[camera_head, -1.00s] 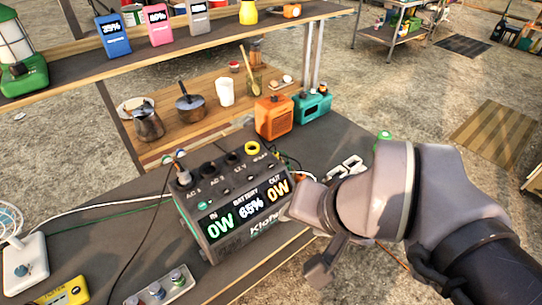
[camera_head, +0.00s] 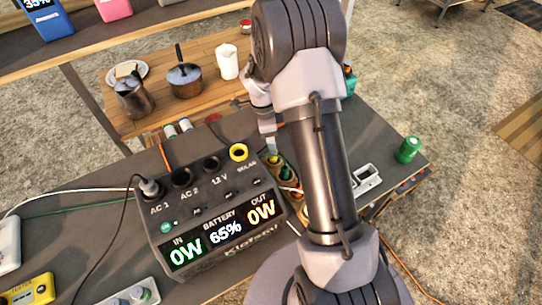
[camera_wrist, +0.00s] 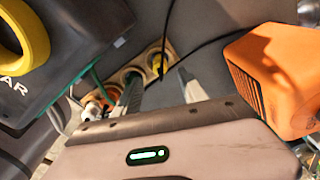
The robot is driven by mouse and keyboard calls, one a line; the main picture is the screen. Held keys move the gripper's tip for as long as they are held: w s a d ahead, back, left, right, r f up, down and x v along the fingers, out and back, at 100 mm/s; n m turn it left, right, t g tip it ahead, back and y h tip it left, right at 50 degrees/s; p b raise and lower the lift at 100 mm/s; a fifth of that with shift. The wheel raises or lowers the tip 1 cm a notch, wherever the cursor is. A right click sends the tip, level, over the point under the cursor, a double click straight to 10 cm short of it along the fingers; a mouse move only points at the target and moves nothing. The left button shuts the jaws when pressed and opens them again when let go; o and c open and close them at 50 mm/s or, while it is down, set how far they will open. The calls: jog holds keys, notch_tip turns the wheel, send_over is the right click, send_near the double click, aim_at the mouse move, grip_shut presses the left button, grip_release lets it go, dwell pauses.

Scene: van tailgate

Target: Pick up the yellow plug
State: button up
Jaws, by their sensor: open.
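The yellow plug (camera_wrist: 157,63) stands in a holder with round, wood-coloured wells (camera_wrist: 133,72), beside the power station. A dark cable runs near it. In the head view, the yellow plug (camera_head: 275,160) is small and partly hidden by my arm. My gripper (camera_wrist: 160,85) is open and empty. In the wrist view its two fingers point toward the holder, with the yellow plug showing between and just beyond their tips. In the head view my gripper (camera_head: 270,146) is mostly hidden behind my arm, just above the holder.
The power station (camera_head: 215,225) has a yellow-ringed SOLAR socket (camera_head: 239,152) and stands left of the holder. An orange box (camera_wrist: 280,80) stands close on the right in the wrist view. A green can (camera_head: 408,149) stands at the table's right. Cables cross the tabletop.

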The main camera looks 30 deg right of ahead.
jog(key=f+b, duration=0.1)
jog(key=f, duration=0.4)
jog(key=f+b, duration=0.1)
jog(key=f, duration=0.1)
jog(key=shift+s+d+f+b, duration=0.2)
jog(key=shift+d+b, duration=0.1)
jog(key=shift+d, duration=0.1)
jog(key=shift+r, duration=0.15)
grip_shut()
